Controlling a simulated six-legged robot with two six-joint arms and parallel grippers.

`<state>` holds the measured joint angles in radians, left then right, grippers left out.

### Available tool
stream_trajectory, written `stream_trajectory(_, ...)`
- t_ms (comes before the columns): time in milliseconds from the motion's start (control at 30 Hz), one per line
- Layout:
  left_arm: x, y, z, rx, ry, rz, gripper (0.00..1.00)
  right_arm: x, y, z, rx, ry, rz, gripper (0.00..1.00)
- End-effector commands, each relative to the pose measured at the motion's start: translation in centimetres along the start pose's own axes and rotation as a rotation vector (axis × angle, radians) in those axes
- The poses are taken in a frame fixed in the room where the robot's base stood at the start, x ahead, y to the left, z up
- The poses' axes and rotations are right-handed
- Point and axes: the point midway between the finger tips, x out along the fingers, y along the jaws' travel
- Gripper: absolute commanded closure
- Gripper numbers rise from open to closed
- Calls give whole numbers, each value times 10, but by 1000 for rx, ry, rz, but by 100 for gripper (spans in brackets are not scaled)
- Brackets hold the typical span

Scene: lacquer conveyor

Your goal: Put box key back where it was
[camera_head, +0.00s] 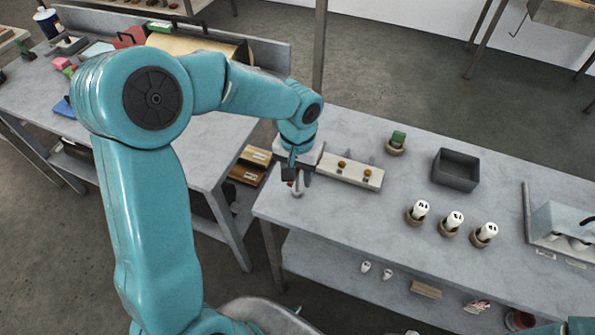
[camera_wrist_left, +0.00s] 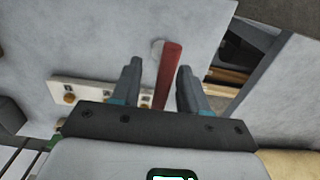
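A narrow red handle-like thing (camera_wrist_left: 168,72), which may be the box key, lies between the fingers of my left gripper (camera_wrist_left: 158,82) in the left wrist view. A pale grey part shows at its far end. The fingers are apart, with a gap on each side of it. In the head view my left gripper (camera_head: 296,178) is over the left end of the table, beside a pale board with orange-brown knobs (camera_head: 341,172). Only a bit of red and a pale end show below it there. My right gripper is not in view.
On the same table (camera_head: 330,215) stand a green block on a round base (camera_head: 397,142), a dark open box (camera_head: 456,170) and several white-topped pieces in round holders (camera_head: 453,222). A second table (camera_head: 205,150) stands at left, with a gap between.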

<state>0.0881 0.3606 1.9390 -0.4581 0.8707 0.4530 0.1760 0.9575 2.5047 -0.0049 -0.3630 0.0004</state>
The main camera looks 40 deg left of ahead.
Motion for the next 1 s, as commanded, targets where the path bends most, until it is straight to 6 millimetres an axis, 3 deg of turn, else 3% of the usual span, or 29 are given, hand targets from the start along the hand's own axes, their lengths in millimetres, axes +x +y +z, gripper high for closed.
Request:
stream_trajectory(267,-15,0,-1,-1,4,0,56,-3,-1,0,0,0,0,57)
stream_trajectory(700,-108,0,-1,0,3,0,56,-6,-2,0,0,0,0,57)
stream_trajectory(1000,-124,0,0,0,-1,0,56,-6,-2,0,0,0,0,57)
